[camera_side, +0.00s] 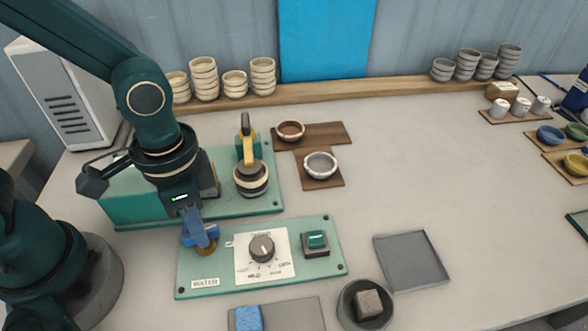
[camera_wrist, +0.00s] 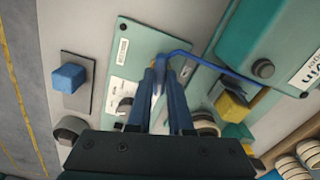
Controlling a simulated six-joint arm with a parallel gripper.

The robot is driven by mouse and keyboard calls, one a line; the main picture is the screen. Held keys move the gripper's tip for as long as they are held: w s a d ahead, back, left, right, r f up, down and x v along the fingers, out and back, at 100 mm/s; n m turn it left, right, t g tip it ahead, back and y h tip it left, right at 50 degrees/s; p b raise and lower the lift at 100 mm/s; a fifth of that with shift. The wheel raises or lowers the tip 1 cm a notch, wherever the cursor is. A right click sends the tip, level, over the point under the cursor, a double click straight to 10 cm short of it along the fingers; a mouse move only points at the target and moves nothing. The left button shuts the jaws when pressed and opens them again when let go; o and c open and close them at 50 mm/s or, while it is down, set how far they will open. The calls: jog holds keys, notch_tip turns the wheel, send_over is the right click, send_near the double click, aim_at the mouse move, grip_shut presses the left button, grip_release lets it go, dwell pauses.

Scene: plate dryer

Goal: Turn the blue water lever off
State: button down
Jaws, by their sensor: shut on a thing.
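The green water panel (camera_side: 220,276) lies flat on the table, with a label reading WATER. The blue water lever (camera_side: 205,238) is at its left end above a brass-coloured fitting. My gripper (camera_side: 196,226) points down over that end and is shut on the lever. In the wrist view my gripper (camera_wrist: 160,75) has its two blue fingers close together over the panel (camera_wrist: 127,55).
A dark dial (camera_side: 261,247) and a teal switch (camera_side: 315,241) sit right of the lever. Behind is a green machine base (camera_side: 240,207) with a yellow-handled part (camera_side: 248,150). A blue sponge (camera_side: 248,318), a bowl (camera_side: 347,312) and a grey tray (camera_side: 408,262) are in front and right.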

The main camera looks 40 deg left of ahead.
jog(key=shift+m, duration=1.6)
jog(key=c, duration=0.8)
grip_release()
jog(key=shift+r, duration=2.6)
